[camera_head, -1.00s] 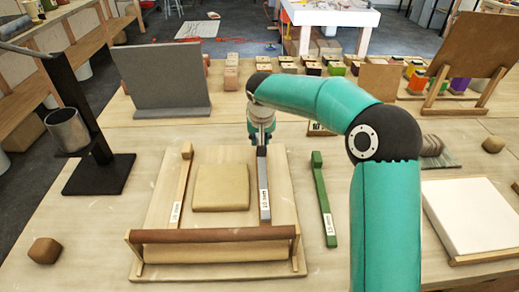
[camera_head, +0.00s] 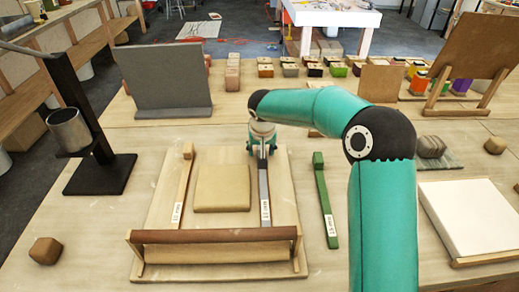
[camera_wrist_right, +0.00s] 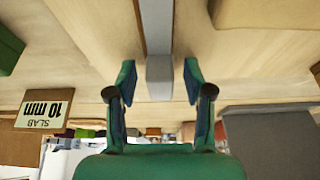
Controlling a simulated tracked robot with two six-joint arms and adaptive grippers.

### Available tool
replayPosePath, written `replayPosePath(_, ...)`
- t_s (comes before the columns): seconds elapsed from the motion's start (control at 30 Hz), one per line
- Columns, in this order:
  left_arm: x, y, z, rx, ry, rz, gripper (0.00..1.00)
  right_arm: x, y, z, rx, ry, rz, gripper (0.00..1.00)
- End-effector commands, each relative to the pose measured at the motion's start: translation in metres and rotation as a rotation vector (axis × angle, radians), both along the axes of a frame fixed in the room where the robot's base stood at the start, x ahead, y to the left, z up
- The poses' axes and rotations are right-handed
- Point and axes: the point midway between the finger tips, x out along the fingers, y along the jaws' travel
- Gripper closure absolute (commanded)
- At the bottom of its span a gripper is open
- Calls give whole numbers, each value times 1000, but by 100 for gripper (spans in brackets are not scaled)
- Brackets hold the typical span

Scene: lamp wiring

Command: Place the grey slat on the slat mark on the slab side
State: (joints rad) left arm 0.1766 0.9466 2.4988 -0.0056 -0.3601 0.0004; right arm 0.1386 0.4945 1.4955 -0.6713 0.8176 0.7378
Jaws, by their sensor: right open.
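The grey slat (camera_head: 264,190) lies lengthwise on the wooden board (camera_head: 285,205), right of the tan slab (camera_head: 221,188) and apart from it. It has a white label near its front end. My right gripper (camera_head: 262,140) is at the slat's far end. In the right wrist view, its open fingers (camera_wrist_right: 159,84) stand on either side of the slat (camera_wrist_right: 158,40), with gaps visible on both sides. A corner of the slab (camera_wrist_right: 262,12) shows there too. I cannot make out a slat mark. My left gripper is not in view.
A pale wooden slat (camera_head: 182,190) lies left of the slab, and a green slat (camera_head: 323,200) right of the board. A roller (camera_head: 215,235) spans the board's front. A grey upright panel (camera_head: 165,78) stands behind. A white slab (camera_head: 475,215) lies at right.

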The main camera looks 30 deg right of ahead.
Motion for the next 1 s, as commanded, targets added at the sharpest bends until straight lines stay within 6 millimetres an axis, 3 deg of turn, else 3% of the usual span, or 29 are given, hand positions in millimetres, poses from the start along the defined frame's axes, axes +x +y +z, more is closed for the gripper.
replayPosePath(0.27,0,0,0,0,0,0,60,-3,1,11,-1,-3,-1,48)
replayPosePath(0.73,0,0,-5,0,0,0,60,-31,19,91,1,-4,-1,48)
replayPosePath(1.0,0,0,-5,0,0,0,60,-39,23,112,-1,-1,0,48)
